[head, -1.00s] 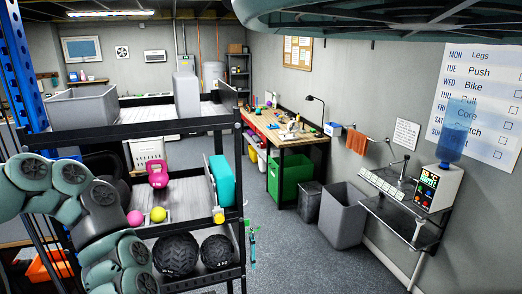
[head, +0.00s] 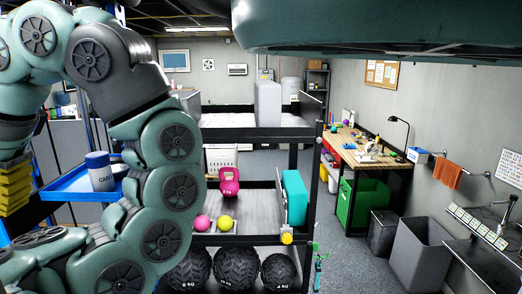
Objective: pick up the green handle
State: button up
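A slim green object (head: 319,268), seemingly the green handle, hangs low at the outer side of the black rack's right front post. It is small in the head view, and its exact shape and how it is attached are hard to make out. My arm fills the left side of the head view, well left of it. My gripper is not in view, so its opening and anything in it are hidden.
The black rack (head: 258,240) holds a pink kettlebell (head: 230,182), a pink ball (head: 202,223), a yellow ball (head: 226,223) and a teal block (head: 295,198). A blue tray (head: 75,187) is at left. Grey floor (head: 345,262) lies clear right of the rack.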

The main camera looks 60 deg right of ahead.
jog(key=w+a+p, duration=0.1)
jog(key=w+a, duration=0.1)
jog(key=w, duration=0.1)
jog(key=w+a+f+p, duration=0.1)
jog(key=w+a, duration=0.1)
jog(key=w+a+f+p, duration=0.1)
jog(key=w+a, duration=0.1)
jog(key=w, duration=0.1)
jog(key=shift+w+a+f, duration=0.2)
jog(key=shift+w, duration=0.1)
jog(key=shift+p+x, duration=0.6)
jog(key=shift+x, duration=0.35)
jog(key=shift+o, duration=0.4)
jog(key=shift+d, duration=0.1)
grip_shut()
